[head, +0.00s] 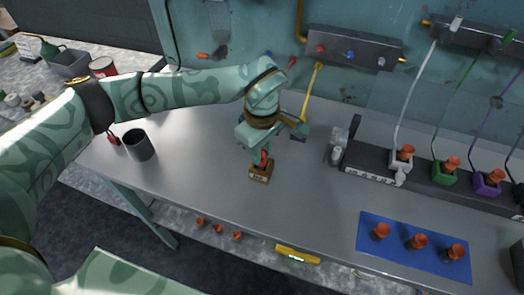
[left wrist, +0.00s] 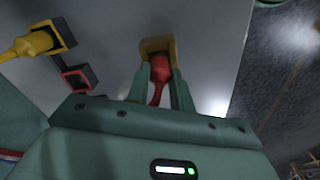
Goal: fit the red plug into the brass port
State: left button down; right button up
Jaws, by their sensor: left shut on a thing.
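The red plug (head: 265,158) is held between the fingers of my left gripper (head: 264,156), which is shut on it. In the left wrist view the red plug (left wrist: 159,72) points away from the fingers, with its thin tail bending back towards the palm. The brass port (head: 260,173), a small labelled block, stands on the grey bench directly below the gripper. In the left wrist view its square brass rim (left wrist: 157,45) surrounds the plug's front end. How deep the plug sits is hidden. My right gripper is not in view.
A yellow plug (left wrist: 28,44) and a red-rimmed socket (left wrist: 77,78) lie left in the wrist view. A dark cup (head: 139,145) stands left on the bench. A blue mat (head: 400,262) with orange knobs and a row of coloured sockets (head: 444,173) are right. The bench front is clear.

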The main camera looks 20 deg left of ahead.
pick_arm(q)
jog(key=shift+f, duration=0.25)
jog(key=shift+f, duration=0.15)
jog(key=c, duration=1.2)
grip_release()
jog(key=shift+c, duration=0.2)
notch_tip(320, 180, up, 12)
jog(key=p, duration=0.2)
jog(key=shift+r, duration=0.2)
